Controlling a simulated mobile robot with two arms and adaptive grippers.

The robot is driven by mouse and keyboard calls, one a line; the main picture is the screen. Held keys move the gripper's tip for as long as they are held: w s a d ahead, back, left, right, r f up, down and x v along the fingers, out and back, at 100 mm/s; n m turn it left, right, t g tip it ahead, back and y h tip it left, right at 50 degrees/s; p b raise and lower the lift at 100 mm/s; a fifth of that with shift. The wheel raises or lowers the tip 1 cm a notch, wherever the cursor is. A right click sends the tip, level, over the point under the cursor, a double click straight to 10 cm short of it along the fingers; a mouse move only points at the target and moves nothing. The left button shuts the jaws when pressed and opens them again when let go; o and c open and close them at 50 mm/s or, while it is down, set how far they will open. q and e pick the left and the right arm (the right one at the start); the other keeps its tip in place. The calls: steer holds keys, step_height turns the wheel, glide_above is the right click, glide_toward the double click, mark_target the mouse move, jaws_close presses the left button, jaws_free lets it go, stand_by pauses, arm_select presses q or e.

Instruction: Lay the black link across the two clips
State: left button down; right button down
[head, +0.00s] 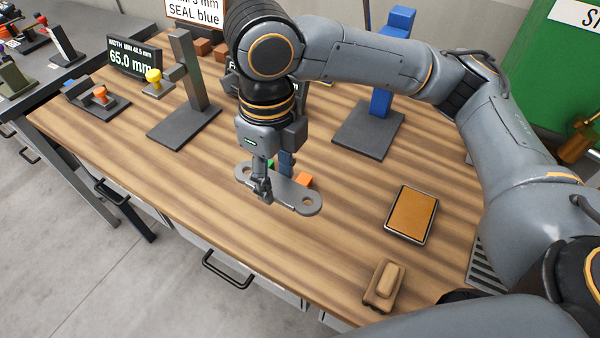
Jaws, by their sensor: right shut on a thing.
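My right gripper (262,190) is shut on a flat dark-grey link (290,192) with rounded ends and a hole near each end. It grips the link left of its middle, above the wooden bench. I take this to be the task's black link, though it looks grey here. Just behind the link, a small orange piece (305,180) and a bit of green (270,163) show, partly hidden. They may be the two clips, but I cannot tell. Whether the link touches anything beneath is also unclear. My left gripper is not in view.
A grey stand (188,90) with a yellow knob is at the back left, near a display (133,58) reading 65.0 mm. An orange-topped tray (410,214) and a brown block (384,284) lie right. The bench's front-left is clear.

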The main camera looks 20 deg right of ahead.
steer(key=w+d+f+p, duration=0.1)
steer(key=w+f, duration=0.3)
steer(key=w+d+f+p, duration=0.1)
steer(key=w+d+f, duration=0.1)
steer(key=w+f, duration=0.2)
steer(key=w+d+f+p, duration=0.2)
steer(key=w+f, duration=0.2)
steer(key=w, duration=0.1)
steer(key=shift+f, duration=0.45)
steer(key=shift+f, duration=0.2)
steer(key=c, duration=0.7)
jaws_free()
steer(key=shift+c, duration=0.2)
